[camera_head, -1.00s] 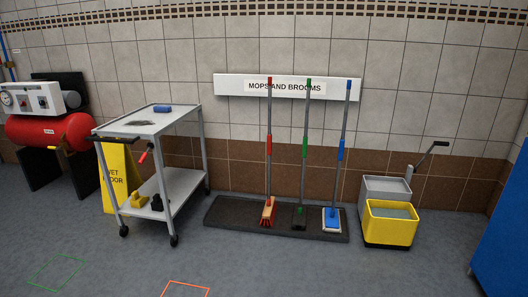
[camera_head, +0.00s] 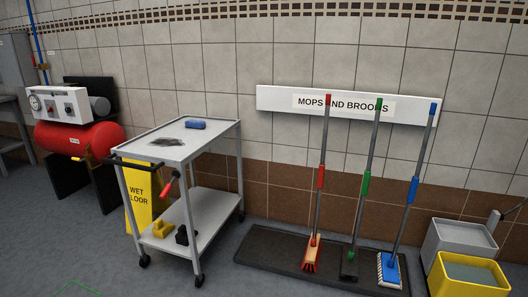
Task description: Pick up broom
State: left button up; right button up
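A red-handled broom (camera_head: 321,178) with an orange and red bristled head leans upright against the wall under the "MOPS AND BROOMS" sign (camera_head: 283,101). A green-handled tool (camera_head: 365,185) with a dark head stands to its right. A blue-handled tool (camera_head: 413,189) with a blue and white head stands at the far right of the three. Their heads rest on a dark mat (camera_head: 262,245) on the floor. Neither of my grippers shows in the head view.
A white cart (camera_head: 213,205) with a blue object (camera_head: 195,124) on top stands left of the mat. A yellow wet floor sign (camera_head: 139,200) is behind it. A red compressor tank (camera_head: 75,138) is farther left. A yellow bucket (camera_head: 466,285) stands right of the mat.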

aim_at(312, 251)
jog(key=i, duration=1.4)
jog(key=i+z, duration=0.15)
jog(key=i, duration=0.3)
jog(key=i+j+z, duration=0.15)
jog(key=i, duration=0.3)
jog(key=i+j+z, duration=0.15)
jog(key=i, duration=0.3)
jog(key=i+j+z, duration=0.15)
jog(key=i, duration=0.3)
jog(key=j, duration=0.1)
